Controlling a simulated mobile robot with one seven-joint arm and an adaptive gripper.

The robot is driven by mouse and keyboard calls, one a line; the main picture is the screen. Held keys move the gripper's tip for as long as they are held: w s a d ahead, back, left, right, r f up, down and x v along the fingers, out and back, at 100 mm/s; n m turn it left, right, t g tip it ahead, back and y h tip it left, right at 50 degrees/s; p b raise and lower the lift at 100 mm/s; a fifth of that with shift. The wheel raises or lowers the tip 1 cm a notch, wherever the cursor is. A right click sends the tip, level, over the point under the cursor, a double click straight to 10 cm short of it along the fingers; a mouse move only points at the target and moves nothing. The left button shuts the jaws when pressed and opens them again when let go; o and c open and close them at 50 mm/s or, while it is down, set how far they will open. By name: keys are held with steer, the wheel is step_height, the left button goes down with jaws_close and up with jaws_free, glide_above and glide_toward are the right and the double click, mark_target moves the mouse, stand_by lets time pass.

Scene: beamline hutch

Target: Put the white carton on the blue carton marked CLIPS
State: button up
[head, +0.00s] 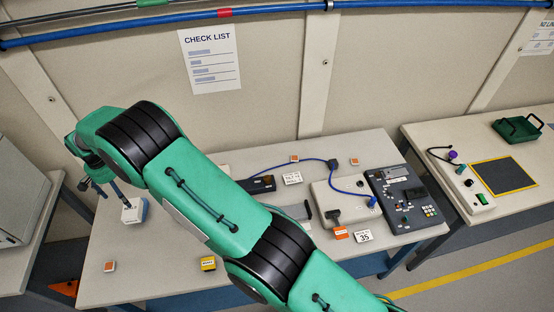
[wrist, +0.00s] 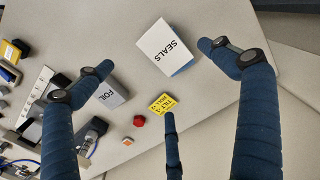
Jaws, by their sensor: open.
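The white carton (wrist: 163,45), marked SEALS, lies between my spread fingers in the wrist view. A blue strip shows along its lower right edge; I cannot tell whether this is a blue carton beneath it or its own side. In the head view the white carton (head: 131,211) stands at the table's left end, also with blue at its side. No CLIPS marking can be read in either view. My gripper (wrist: 157,57) is open and empty, its fingers apart from the carton. In the head view my gripper (head: 108,191) is above and beside the carton, partly hidden by my arm.
A grey carton marked FOIL (wrist: 109,94) lies by the left finger. A yellow tilt label (wrist: 160,103) and a red knob-like piece (wrist: 139,121) are near the third finger. A control panel (head: 405,197) stands at the table's right. The table's front left is mostly clear.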

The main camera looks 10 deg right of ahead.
steer(key=w+d+r+t+y, duration=0.1)
steer(key=w+d+r+t, duration=0.1)
steer(key=d+r, duration=2.75)
steer(key=s+d+r+t, duration=0.1)
steer(key=s+d+r, duration=0.45)
steer(key=d, duration=0.25)
steer(key=s+d+r, duration=0.4)
steer(key=d+r, duration=0.3)
steer(key=d, duration=0.2)
steer(key=s+d+r+t, duration=0.2)
steer(key=s+d+r, duration=0.1)
steer(key=s+d, duration=1.45)
steer(key=s+d+f, duration=0.1)
steer(key=s+f, duration=0.1)
steer(key=s, duration=0.4)
steer(key=s+d+f+h, duration=0.1)
steer(key=s+d+f, duration=0.1)
steer(key=s, duration=0.3)
steer(key=shift+s+f+t, duration=0.15)
steer(key=shift+s+t, duration=0.15)
steer(key=shift+s, duration=0.05)
steer(key=shift+f, duration=0.1)
